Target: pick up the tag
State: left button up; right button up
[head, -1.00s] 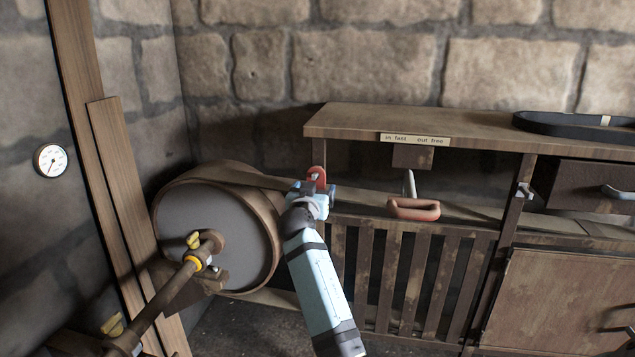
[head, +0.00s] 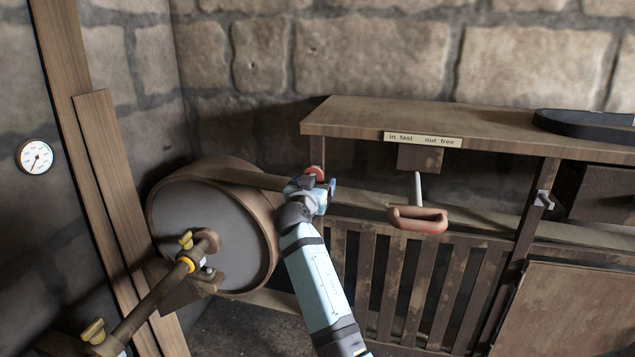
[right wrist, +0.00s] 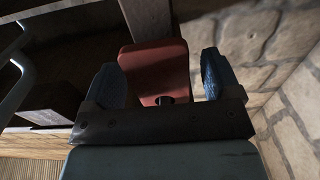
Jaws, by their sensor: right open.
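The red tag (right wrist: 150,62) is a flat plate with a dark hole near its lower edge in the right wrist view. My left gripper is not in view.
A red-brown handle (head: 418,219) hangs right of the gripper, below a label (head: 422,140) reading "in fast out free". The big drum with its belt (head: 214,235) stands left. A black belt (head: 585,127) lies on the bench top (head: 480,122). A gauge (head: 35,157) is on the wall.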

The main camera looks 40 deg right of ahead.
jog(key=shift+a+r, duration=0.1)
jog(key=shift+c, duration=0.7)
jog(key=c, duration=0.9)
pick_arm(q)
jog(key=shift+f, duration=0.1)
pick_arm(e)
jog(key=shift+o, duration=0.2)
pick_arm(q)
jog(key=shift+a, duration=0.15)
